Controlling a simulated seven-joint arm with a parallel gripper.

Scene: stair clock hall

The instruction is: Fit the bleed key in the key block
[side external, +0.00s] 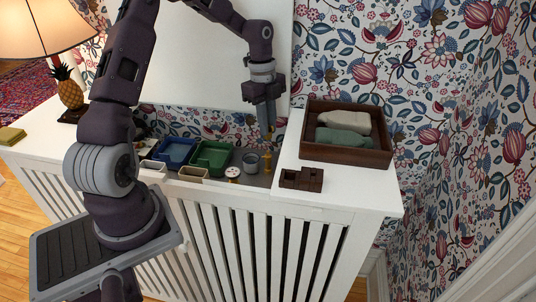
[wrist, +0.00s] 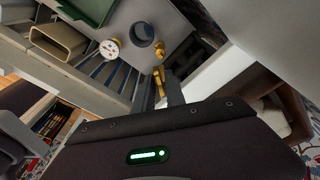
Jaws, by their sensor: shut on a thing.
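My gripper (side external: 266,128) points down above the cabinet, left of the key block. It is shut on a small brass-coloured piece, seemingly the bleed key, which shows between the fingers in the wrist view (wrist: 160,90). The fingers hide most of it, so its shape and tilt are hard to tell. The key block (side external: 301,179) is a small dark brown wooden block with recesses. It sits on the white top at right, apart from my gripper and lower than it. I cannot pick out the block surely in the wrist view.
A brass fitting (side external: 267,162) stands below my gripper, beside a grey cup (side external: 250,162) and a white round dial (side external: 232,173). Green (side external: 211,157) and blue (side external: 175,152) trays lie further left. A brown wooden box (side external: 347,159) with folded cloths stands behind the block.

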